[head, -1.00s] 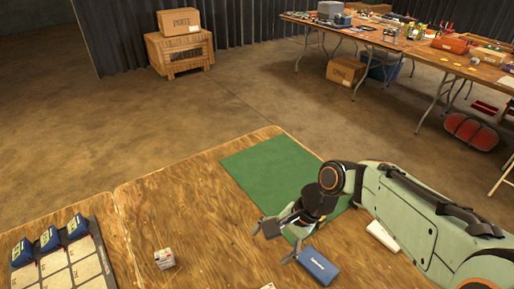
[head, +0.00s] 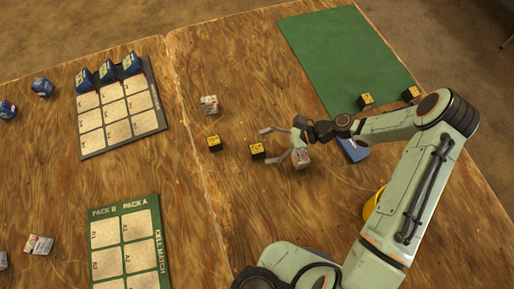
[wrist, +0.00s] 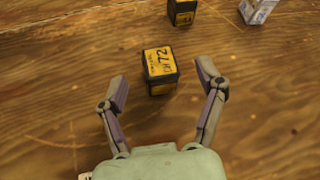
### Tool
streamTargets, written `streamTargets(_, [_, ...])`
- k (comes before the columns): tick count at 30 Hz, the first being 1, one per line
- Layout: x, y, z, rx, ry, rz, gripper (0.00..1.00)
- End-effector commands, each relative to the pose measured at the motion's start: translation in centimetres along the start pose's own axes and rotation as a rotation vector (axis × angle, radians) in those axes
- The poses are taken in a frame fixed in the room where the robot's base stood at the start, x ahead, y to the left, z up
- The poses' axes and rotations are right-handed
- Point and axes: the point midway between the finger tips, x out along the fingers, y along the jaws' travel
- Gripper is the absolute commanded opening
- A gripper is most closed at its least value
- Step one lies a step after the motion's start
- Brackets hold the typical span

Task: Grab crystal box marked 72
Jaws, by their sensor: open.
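A small black box with a yellow label (wrist: 160,70) sits on the wooden table in the wrist view. Its label is turned and looks like 72, though the small print is unreadable. My gripper (wrist: 163,86) is open and empty, its fingers on either side of the box's near part, with gaps to both sides. In the head view, my gripper (head: 269,146) points left at this box (head: 257,150). A second black and yellow box (head: 214,143) lies farther left and shows beyond in the wrist view (wrist: 181,12); its number is unreadable.
A white box (head: 209,104) stands beyond the second box; another (head: 302,160) lies beside my gripper. Two more black and yellow boxes (head: 365,100) (head: 410,94) are near the green mat (head: 345,50). A blue box (head: 353,150) and yellow object (head: 374,203) are near my arm. Card boards (head: 160,122) lie left.

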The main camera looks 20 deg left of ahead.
Motion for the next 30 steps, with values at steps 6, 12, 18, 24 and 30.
streamTargets(6, [1.6, 0.0, 0.0, 0.000, 0.000, 0.000, 0.70])
streamTargets(12, [1.7, 0.0, 0.0, 0.000, 0.001, 0.000, 0.70])
streamTargets(18, [1.6, 0.0, 0.0, 0.000, 0.001, 0.000, 0.13])
streamTargets(24, [1.6, 0.0, 0.0, 0.001, 0.001, 0.000, 0.12])
streamTargets(30, [1.6, 0.0, 0.0, 0.001, 0.002, 0.000, 0.12])
